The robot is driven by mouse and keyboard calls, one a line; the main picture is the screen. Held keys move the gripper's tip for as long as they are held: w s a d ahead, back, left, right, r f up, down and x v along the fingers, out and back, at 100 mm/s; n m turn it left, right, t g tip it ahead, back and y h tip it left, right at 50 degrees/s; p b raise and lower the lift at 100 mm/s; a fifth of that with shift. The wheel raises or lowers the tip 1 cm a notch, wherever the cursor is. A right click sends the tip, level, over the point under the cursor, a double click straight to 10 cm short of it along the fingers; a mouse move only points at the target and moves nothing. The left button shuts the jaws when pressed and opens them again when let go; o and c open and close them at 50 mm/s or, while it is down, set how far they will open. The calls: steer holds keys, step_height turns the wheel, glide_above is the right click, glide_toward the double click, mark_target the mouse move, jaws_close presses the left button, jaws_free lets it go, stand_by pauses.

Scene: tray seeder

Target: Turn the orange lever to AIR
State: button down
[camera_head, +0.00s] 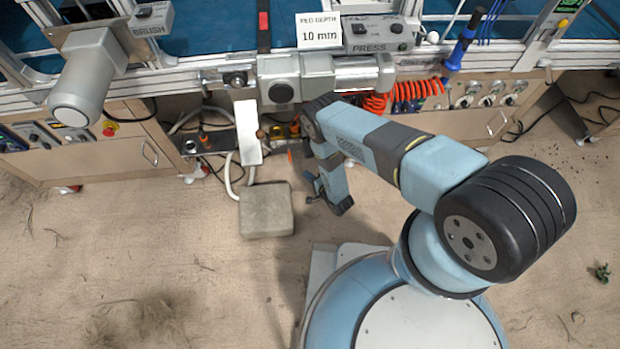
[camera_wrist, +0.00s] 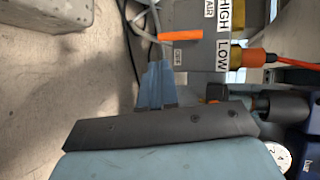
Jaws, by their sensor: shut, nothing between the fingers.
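The orange lever (camera_wrist: 180,36) is in the upper middle of the wrist view, on a grey panel (camera_wrist: 205,50). It lies level in the picture, its free end to the left. I cannot tell the gap in depth. In the head view my arm hides much of this area.
Labels HIGH and LOW (camera_wrist: 222,52) stand right of the lever, beside an orange cable (camera_wrist: 290,62). Pale hoses (camera_wrist: 140,22) run left of the panel. A grey block (camera_head: 266,210) lies on the floor left of my arm. The floor at left is largely clear.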

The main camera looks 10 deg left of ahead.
glide_toward(290, 161)
steer(key=x, duration=0.5)
steer(key=shift+w+a, duration=0.35)
steer(key=shift+w, duration=0.2)
steer(key=shift+a, duration=0.15)
steer(key=shift+w+d, duration=0.1)
steer(key=shift+d, duration=0.15)
steer(key=shift+f, duration=0.15)
